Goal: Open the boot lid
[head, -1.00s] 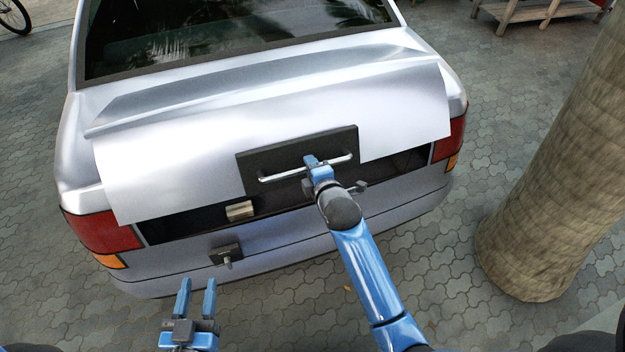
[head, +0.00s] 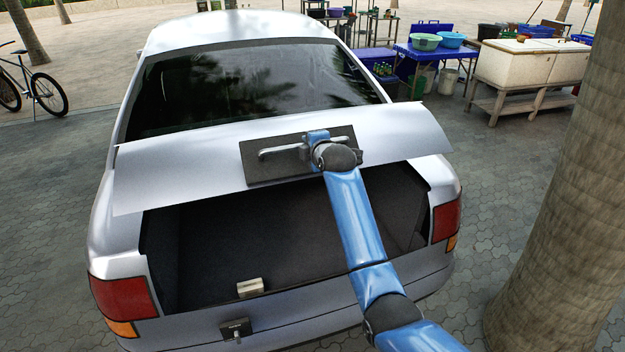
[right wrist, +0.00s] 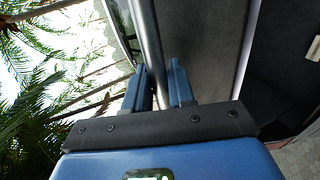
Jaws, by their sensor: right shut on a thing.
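The silver boot lid (head: 200,165) of the car is raised, with the dark boot interior (head: 270,240) showing below it. A dark plate (head: 262,168) with a metal bar handle (head: 285,149) is on the lid's rear face. A latch piece (head: 250,287) sits on the boot's lower sill. My left gripper is out of view.
A small dark fitting with a knob (head: 236,328) is on the bumper. A thick tree trunk (head: 560,200) stands close at the right. Tables with basins (head: 425,42), a white chest (head: 525,60) and a bicycle (head: 40,90) are farther back.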

